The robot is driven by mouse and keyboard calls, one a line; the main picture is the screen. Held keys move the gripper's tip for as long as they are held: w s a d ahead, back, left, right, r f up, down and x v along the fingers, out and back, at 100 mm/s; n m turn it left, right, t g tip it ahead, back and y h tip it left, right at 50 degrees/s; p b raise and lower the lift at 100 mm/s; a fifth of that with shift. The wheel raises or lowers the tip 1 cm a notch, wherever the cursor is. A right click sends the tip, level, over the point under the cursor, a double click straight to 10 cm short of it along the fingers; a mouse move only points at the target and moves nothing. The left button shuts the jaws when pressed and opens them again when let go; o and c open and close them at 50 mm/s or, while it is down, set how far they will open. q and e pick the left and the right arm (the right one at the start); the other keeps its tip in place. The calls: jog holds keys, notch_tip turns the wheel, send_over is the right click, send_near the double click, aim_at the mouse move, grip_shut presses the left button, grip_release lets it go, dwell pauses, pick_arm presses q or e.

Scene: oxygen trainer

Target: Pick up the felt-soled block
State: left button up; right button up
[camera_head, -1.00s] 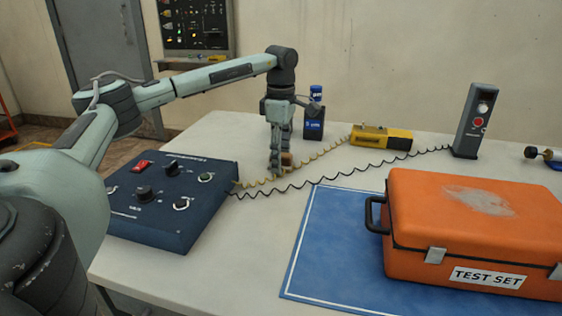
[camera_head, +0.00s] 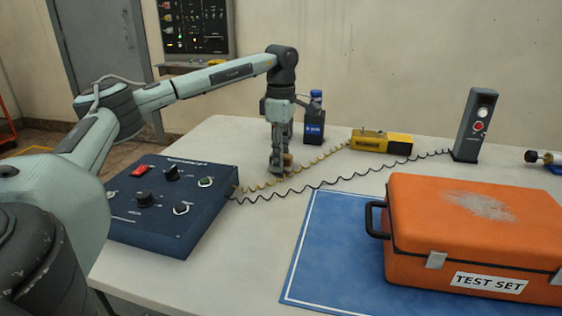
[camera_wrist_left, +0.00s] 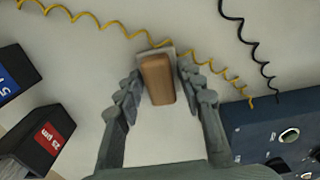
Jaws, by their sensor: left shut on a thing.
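The felt-soled block is a small wooden-brown block (camera_wrist_left: 157,80) with a pale grey layer at its far end. In the left wrist view it lies between the two fingers of my left gripper (camera_wrist_left: 160,72). In the head view my left gripper (camera_head: 281,167) points down at the table behind the blue control box, its fingers shut on the block (camera_head: 288,160). The fingers hide most of the block there. It is at or very near the table top; I cannot tell if it touches. My right gripper is not in view.
Yellow and black coiled cords run close by the block. An orange case (camera_head: 470,235) stands on a blue mat (camera_head: 325,250).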

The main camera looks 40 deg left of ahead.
pick_arm(q)
notch_tip(320, 180, up, 3)
jog(key=shift+f, duration=0.1)
jog(key=s+d+r, duration=0.1)
jog(key=s+r, duration=0.6)
jog(key=s, duration=0.4)
jog(key=shift+s+d+b, duration=0.15)
jog(key=shift+s+b, duration=0.15)
jog(key=shift+b, duration=0.15)
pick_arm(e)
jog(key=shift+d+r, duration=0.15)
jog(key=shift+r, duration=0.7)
